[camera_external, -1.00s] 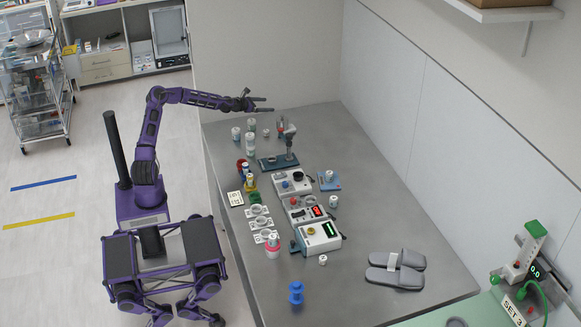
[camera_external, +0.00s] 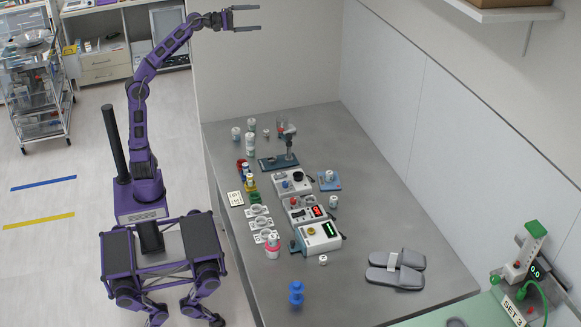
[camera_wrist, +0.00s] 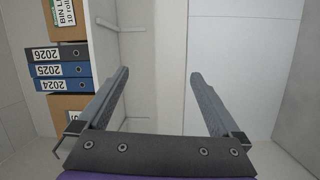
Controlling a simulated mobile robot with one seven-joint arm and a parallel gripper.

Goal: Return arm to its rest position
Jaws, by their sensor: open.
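My gripper (camera_external: 258,18) is raised high above the far left end of the grey table (camera_external: 385,215) in the external view. Its fingers point right, are spread apart and hold nothing. My purple arm rises from my base at the left of the table and bends over toward the right. In the wrist view my gripper (camera_wrist: 160,90) shows two separated fingers with nothing between them. Beyond them are a pale wall and a shelf with binders (camera_wrist: 62,70).
On the table are several devices (camera_external: 318,237), white jars (camera_external: 250,143), a stand (camera_external: 280,160), a blue dumbbell-shaped thing (camera_external: 296,293) and grey slippers (camera_external: 396,270). A wall shelf (camera_external: 500,10) is at the upper right. A wire cart (camera_external: 38,95) stands at the far left. The air around my gripper looks clear.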

